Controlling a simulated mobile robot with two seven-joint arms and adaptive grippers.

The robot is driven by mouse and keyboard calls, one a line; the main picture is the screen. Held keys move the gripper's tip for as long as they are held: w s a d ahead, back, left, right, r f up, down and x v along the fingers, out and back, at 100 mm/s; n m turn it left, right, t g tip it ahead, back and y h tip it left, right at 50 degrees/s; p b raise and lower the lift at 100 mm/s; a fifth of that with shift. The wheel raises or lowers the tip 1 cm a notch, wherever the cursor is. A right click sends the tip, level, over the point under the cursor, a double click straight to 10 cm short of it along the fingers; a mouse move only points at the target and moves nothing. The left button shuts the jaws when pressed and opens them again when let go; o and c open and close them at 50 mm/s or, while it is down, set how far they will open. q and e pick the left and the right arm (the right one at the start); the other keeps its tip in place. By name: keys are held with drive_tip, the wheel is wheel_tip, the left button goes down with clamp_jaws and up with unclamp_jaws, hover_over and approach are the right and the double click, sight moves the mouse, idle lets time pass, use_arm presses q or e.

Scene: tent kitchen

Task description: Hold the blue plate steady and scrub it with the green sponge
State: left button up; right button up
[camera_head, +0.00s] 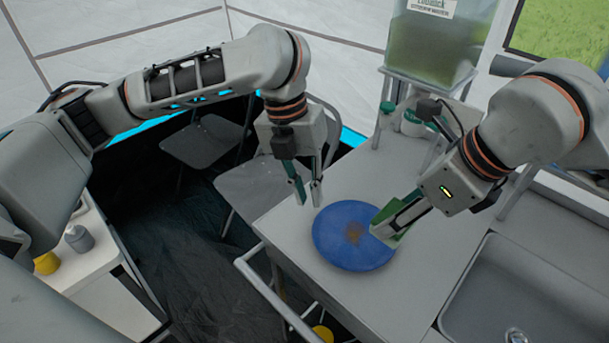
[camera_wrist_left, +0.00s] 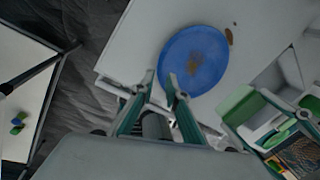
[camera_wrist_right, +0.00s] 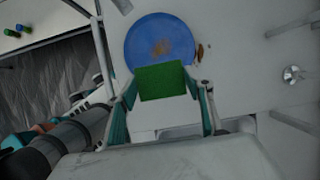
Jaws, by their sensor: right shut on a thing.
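The blue plate (camera_head: 340,240) lies on the light grey counter, with a brown stain near its middle. It also shows in the left wrist view (camera_wrist_left: 205,80) and the right wrist view (camera_wrist_right: 140,45). My left gripper (camera_head: 309,203) is slightly open and empty, its fingertips beside the plate's far-left rim; I cannot tell whether they touch it. My right gripper (camera_head: 385,228) is shut on the green sponge (camera_wrist_right: 162,82). The sponge overlaps the plate's right rim in the head view; contact is unclear. The fingers partly hide the sponge in the head view.
A metal sink (camera_head: 525,295) lies to the right of the plate. A green-tinted water container (camera_head: 430,45) stands on a frame behind. A metal rail (camera_head: 275,295) runs along the counter's left edge. Folding chairs (camera_head: 205,140) stand at the back left.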

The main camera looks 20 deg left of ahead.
sight(316, 224)
use_arm(q)
drive_tip(key=f, duration=0.2)
drive_tip(key=d+f, duration=0.1)
drive_tip(key=f, duration=0.4)
drive_tip(key=shift+d+f, duration=0.1)
drive_tip(key=shift+d, duration=0.15)
clamp_jaws()
